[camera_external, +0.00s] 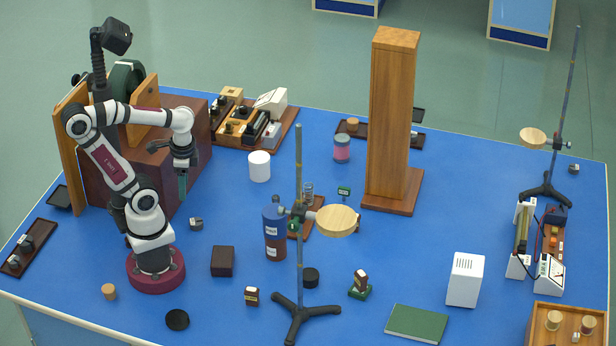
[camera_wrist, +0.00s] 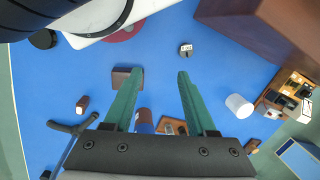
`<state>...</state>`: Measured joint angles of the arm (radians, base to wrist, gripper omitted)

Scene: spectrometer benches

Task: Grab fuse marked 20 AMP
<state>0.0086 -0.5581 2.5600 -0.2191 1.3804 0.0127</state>
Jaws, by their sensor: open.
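I cannot read a 20 AMP marking on anything in these frames. Small labelled pieces that could be fuses are a grey one (camera_external: 196,223) on the mat right of my base, a brown one (camera_external: 252,296) near the front, and a brown one on a green base (camera_external: 360,281). My gripper (camera_external: 183,187) hangs above the table by the large brown box, pointing down. In the wrist view its green fingers (camera_wrist: 160,72) are apart with nothing between them. The grey piece (camera_wrist: 186,50) shows there just beyond the right fingertip, apart from it.
A tripod stand (camera_external: 300,240) holds a wooden disc. A blue and brown cylinder (camera_external: 275,240) stands beside it. A white cylinder (camera_external: 259,166), a dark brown box (camera_external: 222,261) and a tall wooden column (camera_external: 391,120) also stand here. The blue surface around the grey piece is clear.

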